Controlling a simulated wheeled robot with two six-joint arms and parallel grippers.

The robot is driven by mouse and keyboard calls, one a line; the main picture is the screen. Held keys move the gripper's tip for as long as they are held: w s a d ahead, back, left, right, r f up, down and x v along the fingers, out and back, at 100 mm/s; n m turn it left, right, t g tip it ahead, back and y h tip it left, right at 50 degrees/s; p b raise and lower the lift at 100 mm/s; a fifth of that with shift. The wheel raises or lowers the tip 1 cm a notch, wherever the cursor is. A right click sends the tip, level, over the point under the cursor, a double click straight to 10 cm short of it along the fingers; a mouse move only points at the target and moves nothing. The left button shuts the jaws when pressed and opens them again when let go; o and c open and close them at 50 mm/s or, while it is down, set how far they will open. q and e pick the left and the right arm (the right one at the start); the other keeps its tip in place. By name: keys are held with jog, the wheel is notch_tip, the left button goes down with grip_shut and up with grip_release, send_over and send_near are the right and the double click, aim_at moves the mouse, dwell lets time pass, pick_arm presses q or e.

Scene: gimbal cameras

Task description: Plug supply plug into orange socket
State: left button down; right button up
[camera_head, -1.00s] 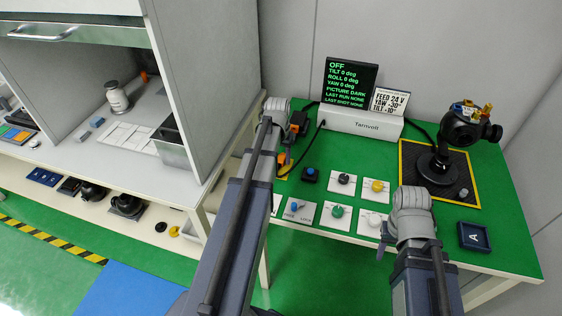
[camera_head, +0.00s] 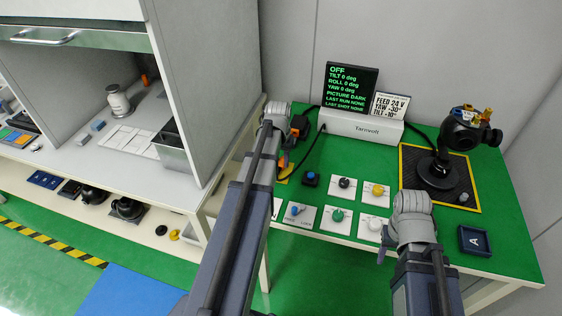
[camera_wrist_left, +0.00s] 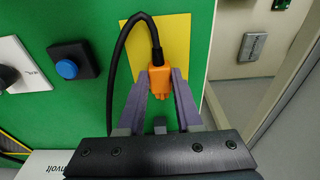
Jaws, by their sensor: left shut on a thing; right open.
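An orange plug (camera_wrist_left: 162,76) on a black cable (camera_wrist_left: 119,65) is between the fingers of my left gripper (camera_wrist_left: 160,82) in the left wrist view. The gripper is shut on it, over a yellow patch (camera_wrist_left: 183,35) of the green table. In the head view the orange plug (camera_head: 284,162) shows small beside my left arm, which hides most of the left gripper. A dark box (camera_head: 300,124) with some orange stands just behind it; I cannot tell whether this is the orange socket. My right gripper (camera_head: 383,256) is open at the table's front, partly hidden by its wrist.
The white Tarnvolt unit (camera_head: 361,127) with its dark display (camera_head: 350,88) reading OFF stands at the back. A blue button box (camera_head: 310,179) and several white knob plates (camera_head: 338,217) lie near the left arm. A black gimbal camera (camera_head: 437,172) stands right.

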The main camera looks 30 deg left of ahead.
aim_at(281, 163)
pick_arm(q)
notch_tip(281, 163, up, 10)
jog(key=p, duration=0.9)
jog(key=shift+f, duration=0.1)
jog(key=c, duration=1.2)
grip_release()
grip_shut()
jog(key=shift+f, duration=0.15)
